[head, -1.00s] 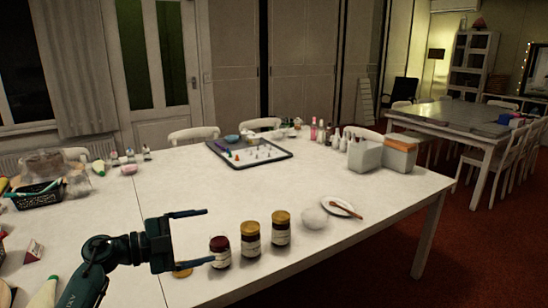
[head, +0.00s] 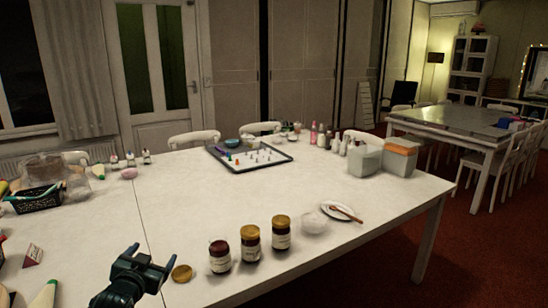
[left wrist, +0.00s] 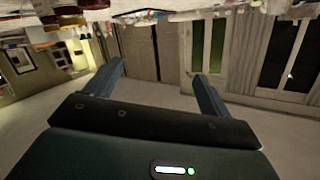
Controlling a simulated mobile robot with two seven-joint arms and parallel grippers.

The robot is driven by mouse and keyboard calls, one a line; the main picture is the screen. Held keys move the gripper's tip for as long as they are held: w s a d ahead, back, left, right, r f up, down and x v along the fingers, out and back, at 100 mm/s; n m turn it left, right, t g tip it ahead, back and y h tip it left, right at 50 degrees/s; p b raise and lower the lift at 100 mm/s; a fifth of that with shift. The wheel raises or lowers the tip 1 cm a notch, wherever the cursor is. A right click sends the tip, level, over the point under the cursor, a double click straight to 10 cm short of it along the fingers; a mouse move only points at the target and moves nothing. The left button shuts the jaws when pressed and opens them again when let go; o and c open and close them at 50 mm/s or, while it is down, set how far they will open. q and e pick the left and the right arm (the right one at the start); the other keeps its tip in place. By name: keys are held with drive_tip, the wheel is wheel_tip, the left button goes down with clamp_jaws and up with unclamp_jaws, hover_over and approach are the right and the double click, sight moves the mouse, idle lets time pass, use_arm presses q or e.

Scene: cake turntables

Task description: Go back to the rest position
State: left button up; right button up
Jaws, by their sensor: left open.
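My left gripper (head: 153,261) is open and empty at the lower left of the head view, over the near edge of the white table (head: 200,195). A golden lid (head: 181,273) lies on the table just right of it. To the right of the lid stands a dark red jar without a lid (head: 220,257), then two jars with golden lids (head: 250,243) (head: 281,233). In the left wrist view the fingers (left wrist: 158,85) are spread apart with nothing between them, and the room appears upside down. My right gripper is not in view.
A white ball-like item (head: 314,222) and a plate with a brown-handled tool (head: 338,212) sit right of the jars. A dark tray with small pieces (head: 248,157), bottles and grey bins (head: 364,160) stand farther back. A black basket (head: 37,200) is at left. The table's middle is clear.

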use_arm(q)
drive_tip(key=s+d+f+g+h, duration=0.1)
drive_tip(key=s+d+f+g, duration=0.1)
drive_tip(key=s+d+f, duration=0.45)
drive_tip(key=s+d+f+g+h, duration=0.15)
drive_tip(key=s+d+f, duration=0.25)
drive_tip(key=s+f, duration=0.55)
drive_tip(key=s+d+g, duration=0.1)
drive_tip(key=s+d, duration=0.2)
drive_tip(key=s, duration=0.6)
drive_tip(key=s+d+f+h, duration=0.1)
drive_tip(key=s+d, duration=0.1)
drive_tip(key=s, duration=0.7)
drive_tip(key=shift+d+g, duration=0.35)
drive_tip(key=shift+d, duration=0.05)
